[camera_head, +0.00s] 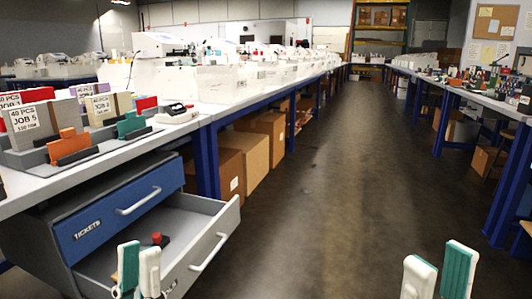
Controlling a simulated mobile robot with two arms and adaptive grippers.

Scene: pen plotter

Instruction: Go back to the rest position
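My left gripper (139,268) is at the bottom left, in front of the open lower drawer. Its two white and teal fingers stand apart with nothing seen between them. My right gripper (438,272) is at the bottom right, over the aisle floor. Its fingers are clearly spread and empty. Both grippers point up in the picture, and the bottom edge cuts off their lower parts.
The grey lower drawer (212,248) is pulled out, with a small dark object with a red top (158,239) inside. The blue "TICKETS" drawer (120,208) sits above it. Long benches line both sides. The aisle floor (325,210) is clear.

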